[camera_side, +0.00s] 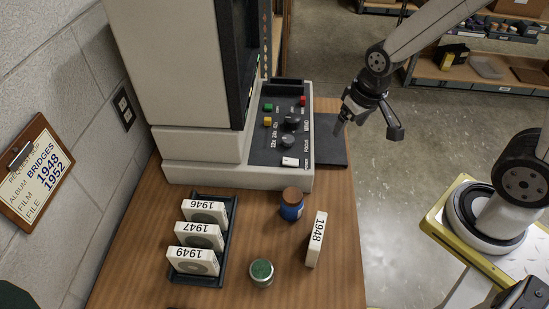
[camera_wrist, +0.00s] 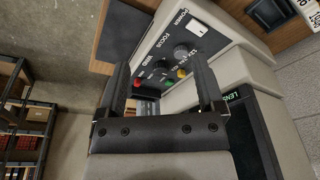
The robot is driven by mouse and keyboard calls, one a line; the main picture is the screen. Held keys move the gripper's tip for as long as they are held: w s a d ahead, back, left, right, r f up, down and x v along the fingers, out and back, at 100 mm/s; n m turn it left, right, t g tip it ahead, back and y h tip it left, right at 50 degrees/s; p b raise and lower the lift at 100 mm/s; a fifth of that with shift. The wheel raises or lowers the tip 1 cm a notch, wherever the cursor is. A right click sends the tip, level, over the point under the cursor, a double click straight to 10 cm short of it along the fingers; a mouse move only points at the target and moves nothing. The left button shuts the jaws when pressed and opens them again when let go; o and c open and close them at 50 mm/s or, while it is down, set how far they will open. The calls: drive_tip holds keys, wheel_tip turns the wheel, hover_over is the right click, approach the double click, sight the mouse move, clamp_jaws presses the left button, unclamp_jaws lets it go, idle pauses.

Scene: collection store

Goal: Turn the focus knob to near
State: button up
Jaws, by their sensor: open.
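The reader's dark control panel (camera_side: 272,150) has two black knobs. The one I take for the focus knob (camera_side: 288,140) is beside the FOCUS lettering, above the white POWER switch (camera_side: 290,162). In the wrist view this knob (camera_wrist: 181,50) shows close to the FOCUS lettering. I cannot read which way its pointer faces. The second knob (camera_side: 291,122) sits just behind, near the WIND lettering. My gripper (camera_side: 341,124) is open and empty, raised to the right of the panel. In the wrist view my gripper (camera_wrist: 159,62) has its fingers spread, apart from the knobs.
Red (camera_side: 302,101), green (camera_side: 267,107) and yellow (camera_side: 267,121) buttons crowd the knobs. The reader's tall hood (camera_side: 180,60) rises at left. A blue jar (camera_side: 291,205), a green-lidded jar (camera_side: 261,272), the 1948 box (camera_side: 316,240) and a rack (camera_side: 226,240) of film boxes stand in front.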

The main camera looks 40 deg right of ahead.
drive_tip(key=w+f+m+g, duration=0.1)
drive_tip(key=w+f+m, duration=0.2)
drive_tip(key=w+m, duration=0.45)
drive_tip(key=m+g, duration=0.1)
drive_tip(key=m, duration=0.3)
approach(288, 138)
drive_tip(key=shift+s+f+n, duration=0.25)
drive_tip(key=shift+s, duration=0.1)
drive_tip(key=shift+w+f+m, duration=0.35)
drive_tip(key=shift+w+m, duration=0.1)
drive_tip(key=shift+m, duration=0.05)
drive_tip(key=shift+f, duration=3.9)
clamp_jaws()
